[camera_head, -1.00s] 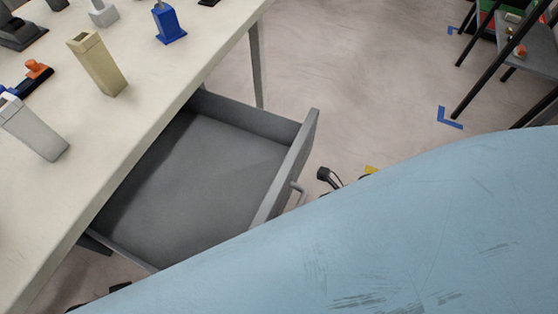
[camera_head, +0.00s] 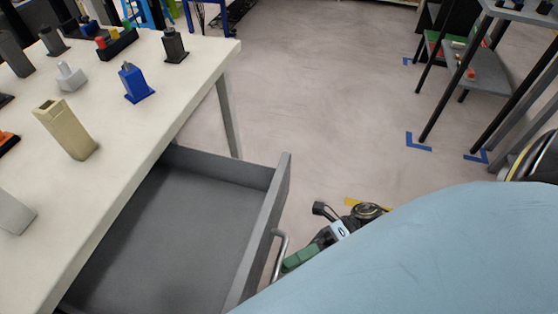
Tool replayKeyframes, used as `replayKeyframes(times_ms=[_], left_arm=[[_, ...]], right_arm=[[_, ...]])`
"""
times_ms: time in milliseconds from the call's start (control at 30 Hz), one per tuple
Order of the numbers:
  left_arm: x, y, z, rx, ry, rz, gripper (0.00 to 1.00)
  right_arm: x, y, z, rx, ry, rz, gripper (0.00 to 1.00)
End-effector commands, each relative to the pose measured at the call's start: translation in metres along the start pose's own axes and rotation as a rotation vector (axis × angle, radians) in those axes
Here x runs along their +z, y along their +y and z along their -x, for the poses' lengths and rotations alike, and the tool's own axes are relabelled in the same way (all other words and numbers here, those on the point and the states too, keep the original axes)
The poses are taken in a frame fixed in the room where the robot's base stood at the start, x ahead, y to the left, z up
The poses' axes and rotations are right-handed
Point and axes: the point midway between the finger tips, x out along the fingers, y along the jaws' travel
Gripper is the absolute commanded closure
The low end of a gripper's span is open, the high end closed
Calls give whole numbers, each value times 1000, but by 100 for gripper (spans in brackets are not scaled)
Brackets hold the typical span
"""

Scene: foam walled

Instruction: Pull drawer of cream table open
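The cream table (camera_head: 140,116) fills the left side. Its grey drawer (camera_head: 180,225) stands pulled out from under the tabletop and looks empty. The drawer's front panel (camera_head: 262,232) carries a bar handle (camera_head: 281,254) on its outer side. My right gripper (camera_head: 318,232) is just right of the handle, partly hidden behind my light blue body part. Its fingers are too hidden to tell whether they touch the handle or are open or shut. My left gripper is out of view.
On the tabletop stand a beige block (camera_head: 66,130), a blue piece (camera_head: 134,84), a dark piece (camera_head: 174,45) and several others. A grey shelf rack (camera_head: 478,75) with black legs stands at the upper right. The floor (camera_head: 310,90) between is clear.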

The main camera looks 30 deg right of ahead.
Motion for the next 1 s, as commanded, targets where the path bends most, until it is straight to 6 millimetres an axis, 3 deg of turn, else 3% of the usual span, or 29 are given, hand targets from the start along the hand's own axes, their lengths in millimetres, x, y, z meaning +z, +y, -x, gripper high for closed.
replayKeyframes(times_ms=[200,400,600,1000], left_arm=[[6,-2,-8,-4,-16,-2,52],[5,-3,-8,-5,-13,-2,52],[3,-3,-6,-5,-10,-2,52],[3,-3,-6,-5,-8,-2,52]], right_arm=[[0,0,52,-4,-2,-1,78],[1,0,82,-2,-2,0,78],[0,0,92,-1,-1,2,78],[0,0,92,0,-1,1,78]])
